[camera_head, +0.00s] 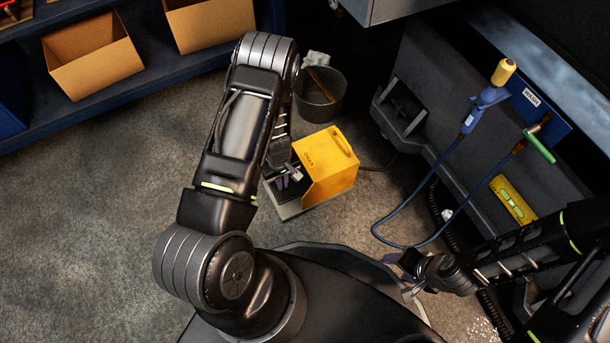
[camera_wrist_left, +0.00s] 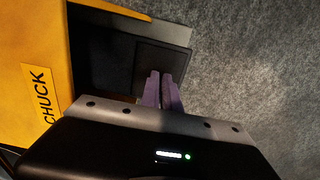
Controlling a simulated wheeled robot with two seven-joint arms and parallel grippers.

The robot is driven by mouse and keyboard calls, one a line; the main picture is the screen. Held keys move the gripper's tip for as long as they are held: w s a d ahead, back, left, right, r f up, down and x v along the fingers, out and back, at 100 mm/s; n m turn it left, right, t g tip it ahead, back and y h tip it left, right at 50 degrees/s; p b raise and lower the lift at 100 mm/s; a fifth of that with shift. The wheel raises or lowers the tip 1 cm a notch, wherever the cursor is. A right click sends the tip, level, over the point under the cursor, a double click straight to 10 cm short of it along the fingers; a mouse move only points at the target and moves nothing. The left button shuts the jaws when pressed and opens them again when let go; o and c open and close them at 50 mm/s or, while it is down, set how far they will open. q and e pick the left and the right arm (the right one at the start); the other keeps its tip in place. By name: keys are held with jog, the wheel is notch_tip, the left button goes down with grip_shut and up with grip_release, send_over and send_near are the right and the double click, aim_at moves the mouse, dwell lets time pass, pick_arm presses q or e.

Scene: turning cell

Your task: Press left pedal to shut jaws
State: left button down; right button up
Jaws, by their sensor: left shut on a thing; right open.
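The pedal box has a yellow cover (camera_head: 327,164) lettered CHUCK, which also shows in the left wrist view (camera_wrist_left: 32,85). A dark pedal plate (camera_wrist_left: 160,62) shows at its open side. My left gripper (camera_head: 283,181) is down at this open side. Its purple fingertips (camera_wrist_left: 163,76) are close together over the near edge of the plate. Whether they touch it, and what is between them, I cannot make out. My right gripper (camera_head: 402,276) is open and apart from the box, at the lower right of the head view.
A grey bucket (camera_head: 320,98) stands just behind the box. A blue hose (camera_head: 402,200) loops down from the machine front (camera_head: 430,105) on the right. Cardboard bins (camera_head: 95,58) sit on a blue shelf at upper left. The floor (camera_head: 90,220) on the left is clear.

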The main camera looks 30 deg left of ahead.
pick_arm(q)
notch_tip(320, 180, up, 9)
jog(key=p, duration=0.7)
pick_arm(e)
notch_tip(320, 180, up, 8)
jog(key=s, duration=0.1)
jog(key=shift+s, duration=0.15)
pick_arm(q)
jog(key=shift+r, duration=0.1)
pick_arm(e)
jog(key=shift+f, duration=0.1)
